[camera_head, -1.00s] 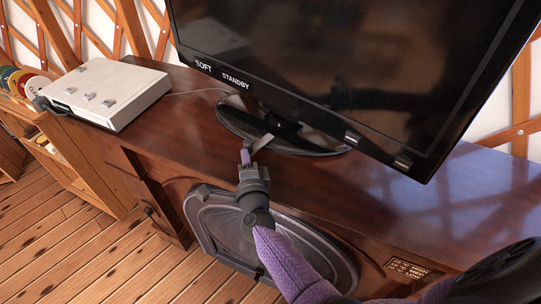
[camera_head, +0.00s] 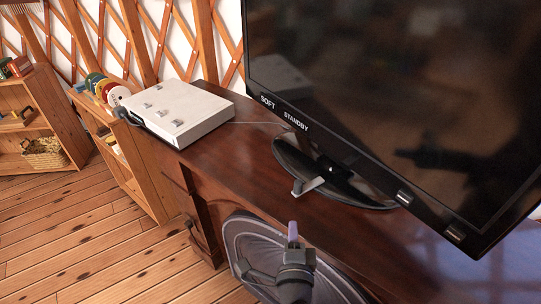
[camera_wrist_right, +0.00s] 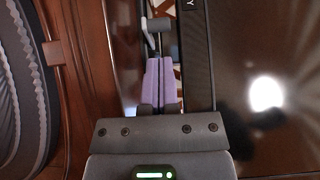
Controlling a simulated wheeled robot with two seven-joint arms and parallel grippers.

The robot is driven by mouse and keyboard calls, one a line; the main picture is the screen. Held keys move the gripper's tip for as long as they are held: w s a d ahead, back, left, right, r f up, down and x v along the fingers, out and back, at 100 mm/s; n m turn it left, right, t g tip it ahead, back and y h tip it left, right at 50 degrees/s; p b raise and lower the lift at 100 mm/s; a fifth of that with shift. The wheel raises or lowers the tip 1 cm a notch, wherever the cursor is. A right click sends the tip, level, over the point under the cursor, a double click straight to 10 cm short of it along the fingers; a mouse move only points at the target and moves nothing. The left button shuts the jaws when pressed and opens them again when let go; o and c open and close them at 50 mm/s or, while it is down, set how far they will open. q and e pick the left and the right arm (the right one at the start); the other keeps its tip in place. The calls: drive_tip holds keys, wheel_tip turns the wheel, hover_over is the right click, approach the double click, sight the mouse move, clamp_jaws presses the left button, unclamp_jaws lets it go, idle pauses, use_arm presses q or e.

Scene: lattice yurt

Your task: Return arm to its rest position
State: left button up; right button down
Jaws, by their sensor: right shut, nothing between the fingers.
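My right gripper (camera_head: 292,232) is in the lower middle of the head view, in front of the wooden cabinet's front edge. Its purple fingers also show in the right wrist view (camera_wrist_right: 161,82), closed together with nothing between them. The gripper is apart from the television (camera_head: 390,100) and its dark oval stand (camera_head: 350,190). A small grey lever (camera_head: 308,186) lies at the front of the stand, beyond the fingertips. My left gripper is out of view.
A wooden cabinet (camera_head: 225,165) carries the television and a white box (camera_head: 178,110) with several switches. A dark oval panel (camera_head: 250,240) is on the cabinet's front, close to my right gripper. Low shelves (camera_head: 40,115) stand at the left. The plank floor (camera_head: 90,250) there is clear.

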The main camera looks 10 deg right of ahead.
drive_tip(key=s+a+n+g+y, duration=0.55)
drive_tip(key=n+y, duration=0.45)
drive_tip(key=n, duration=0.6)
drive_tip(key=s+d+n+g+h, duration=0.65)
drive_tip(key=s+d+g, duration=0.2)
drive_tip(key=s, duration=0.45)
drive_tip(key=s+f+g+b, duration=0.3)
drive_tip(key=f+b, duration=0.8)
drive_tip(key=f, duration=2)
drive_tip(key=s+d+f+b, duration=0.3)
drive_tip(key=s+f+b, duration=0.3)
drive_tip(key=s+f, duration=0.7)
wheel_tip(320, 180, down, 3)
drive_tip(key=shift+s+n, duration=0.35)
